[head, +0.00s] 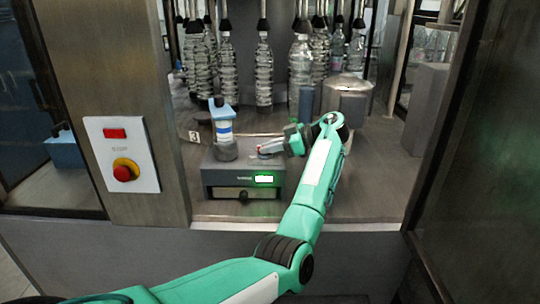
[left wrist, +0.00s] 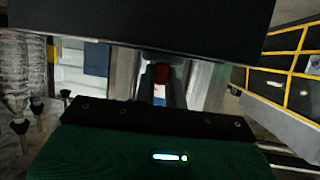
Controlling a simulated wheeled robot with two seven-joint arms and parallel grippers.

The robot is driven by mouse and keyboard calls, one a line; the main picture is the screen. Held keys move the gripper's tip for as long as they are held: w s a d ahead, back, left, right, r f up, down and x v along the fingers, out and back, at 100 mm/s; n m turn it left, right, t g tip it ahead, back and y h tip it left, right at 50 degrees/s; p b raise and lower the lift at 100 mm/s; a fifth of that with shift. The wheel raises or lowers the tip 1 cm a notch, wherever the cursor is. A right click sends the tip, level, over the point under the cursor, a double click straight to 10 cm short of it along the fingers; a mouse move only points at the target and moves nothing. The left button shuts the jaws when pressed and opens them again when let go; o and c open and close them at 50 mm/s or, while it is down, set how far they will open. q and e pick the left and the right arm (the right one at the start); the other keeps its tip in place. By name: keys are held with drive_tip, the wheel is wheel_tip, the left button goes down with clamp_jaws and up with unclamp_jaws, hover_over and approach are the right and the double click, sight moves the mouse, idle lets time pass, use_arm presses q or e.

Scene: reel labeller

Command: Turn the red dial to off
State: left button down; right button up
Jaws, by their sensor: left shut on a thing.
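The reel labeller (head: 219,178) is a grey box with a lit green-white display on its front. A blue and white reel (head: 223,128) stands on its top left. The dial's setting cannot be read. My right gripper is not in view.
Clear bottles (head: 264,72) hang in a row behind the labeller. A steel canister (head: 348,97) stands behind my left wrist. A white panel (head: 122,155) with a red emergency button (head: 122,173) is on the left post. Bare counter (head: 385,165) lies to the right.

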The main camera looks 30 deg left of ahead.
use_arm(q)
drive_tip(key=shift+w+a+r+n+g+h, duration=0.1)
drive_tip(key=shift+n+g+h, duration=0.15)
drive_tip(key=shift+n+g, duration=0.25)
drive_tip(key=shift+w+n+g+h, duration=0.1)
drive_tip(key=shift+n+g+h, duration=0.15)
drive_tip(key=shift+n+g, duration=0.25)
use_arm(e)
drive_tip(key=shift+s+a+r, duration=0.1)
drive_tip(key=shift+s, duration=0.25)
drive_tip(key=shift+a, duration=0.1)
use_arm(q)
drive_tip(key=c, duration=1.5)
unclamp_jaws()
drive_tip(key=shift+s, duration=0.1)
drive_tip(key=shift+o, duration=0.2)
